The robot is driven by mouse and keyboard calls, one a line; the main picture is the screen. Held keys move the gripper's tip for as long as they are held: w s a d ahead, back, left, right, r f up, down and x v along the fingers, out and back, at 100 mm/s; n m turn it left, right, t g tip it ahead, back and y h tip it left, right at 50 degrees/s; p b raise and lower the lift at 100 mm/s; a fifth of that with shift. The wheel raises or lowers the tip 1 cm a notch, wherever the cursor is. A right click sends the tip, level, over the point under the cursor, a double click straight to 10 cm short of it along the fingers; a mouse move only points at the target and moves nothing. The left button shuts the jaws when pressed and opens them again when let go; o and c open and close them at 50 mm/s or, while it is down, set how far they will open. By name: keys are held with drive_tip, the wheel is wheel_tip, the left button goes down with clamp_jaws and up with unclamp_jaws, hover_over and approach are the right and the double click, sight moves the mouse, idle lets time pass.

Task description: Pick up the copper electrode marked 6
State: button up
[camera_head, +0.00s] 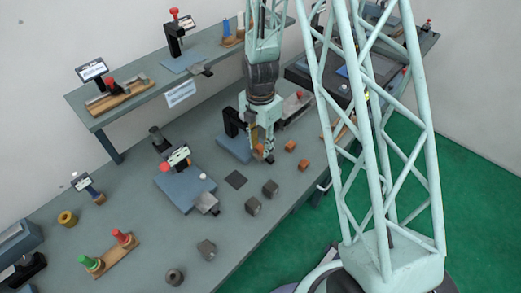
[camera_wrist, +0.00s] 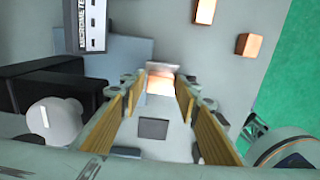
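My gripper (camera_head: 265,158) points down over the bench. In the wrist view its two fingers (camera_wrist: 159,88) are spread apart, with a copper block (camera_wrist: 160,82) in line with the gap between the tips. I see room on both sides of that block. The same block (camera_head: 258,150) is partly hidden by the fingers in the head view. Two more copper blocks lie to its right, one farther back (camera_head: 291,145) and one nearer (camera_head: 304,164). They also show in the wrist view, one at the top (camera_wrist: 204,11) and one at the right (camera_wrist: 248,45). No number is readable on any block.
A blue-grey plate with a black stand (camera_head: 233,122) is close to the left of my gripper. Several dark grey blocks (camera_head: 270,188) and a dark square (camera_head: 236,180) lie nearer the front. A raised shelf (camera_head: 150,92) runs behind. The bench edge drops to green floor at right.

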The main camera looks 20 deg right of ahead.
sight(260, 147)
drive_tip(key=c, duration=0.8)
drive_tip(key=shift+r, duration=0.15)
drive_tip(key=shift+c, duration=0.2)
drive_tip(key=shift+r, duration=1.7)
drive_tip(key=s+b, duration=0.1)
drive_tip(key=s, duration=0.4)
drive_tip(key=s+a+r, duration=0.1)
drive_tip(key=s, duration=0.4)
drive_tip(key=s+b, duration=0.1)
drive_tip(key=s, duration=0.5)
drive_tip(key=shift+a+r+b, duration=0.15)
drive_tip(key=shift+a+b, duration=0.15)
